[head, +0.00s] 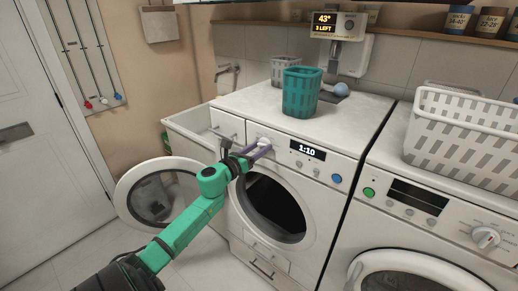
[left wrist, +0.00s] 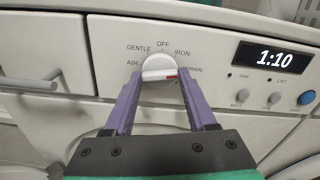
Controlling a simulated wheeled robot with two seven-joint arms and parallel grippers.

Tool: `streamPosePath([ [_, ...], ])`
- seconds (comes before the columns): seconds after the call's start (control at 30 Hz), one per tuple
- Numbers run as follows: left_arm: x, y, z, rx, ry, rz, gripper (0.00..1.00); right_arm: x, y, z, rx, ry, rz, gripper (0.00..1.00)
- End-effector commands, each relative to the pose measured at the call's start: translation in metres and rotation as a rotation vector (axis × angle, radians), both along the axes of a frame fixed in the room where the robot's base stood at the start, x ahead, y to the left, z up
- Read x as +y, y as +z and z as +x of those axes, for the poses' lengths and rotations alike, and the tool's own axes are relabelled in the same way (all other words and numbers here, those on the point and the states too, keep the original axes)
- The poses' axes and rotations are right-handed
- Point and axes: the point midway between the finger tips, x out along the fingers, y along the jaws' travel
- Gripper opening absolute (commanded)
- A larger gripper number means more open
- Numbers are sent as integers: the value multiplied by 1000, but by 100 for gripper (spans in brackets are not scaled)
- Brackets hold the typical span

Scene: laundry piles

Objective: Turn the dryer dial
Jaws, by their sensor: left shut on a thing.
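The white dial (left wrist: 158,66) sits on the panel of the left machine, with AIR, GENTLE, OFF, IRON and NORMAL printed around it. Its red mark points right, close to NORMAL. In the head view the dial is small and partly covered by my fingers. My left gripper (head: 262,150) is shut on the dial, one purple finger on each side; it also shows in the left wrist view (left wrist: 159,78). The dryer panel's display (head: 307,150) reads 1:10. My right gripper is not in view.
The machine's round door (head: 125,201) stands open to the left. A blue button (head: 337,179) is right of the display. A teal basket (head: 301,92) and a grey basket (head: 283,69) stand on top. A white basket (head: 460,123) sits on the right machine (head: 445,235).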

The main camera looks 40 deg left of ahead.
Motion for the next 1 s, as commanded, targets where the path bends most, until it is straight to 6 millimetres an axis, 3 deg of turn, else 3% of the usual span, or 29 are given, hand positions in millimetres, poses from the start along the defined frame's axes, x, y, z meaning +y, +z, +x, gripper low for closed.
streamPosePath([
  [0.37,0,1,0,-5,-1,-213,1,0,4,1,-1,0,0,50],
  [1.0,0,2,0,-18,1,-818,1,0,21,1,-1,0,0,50],
])
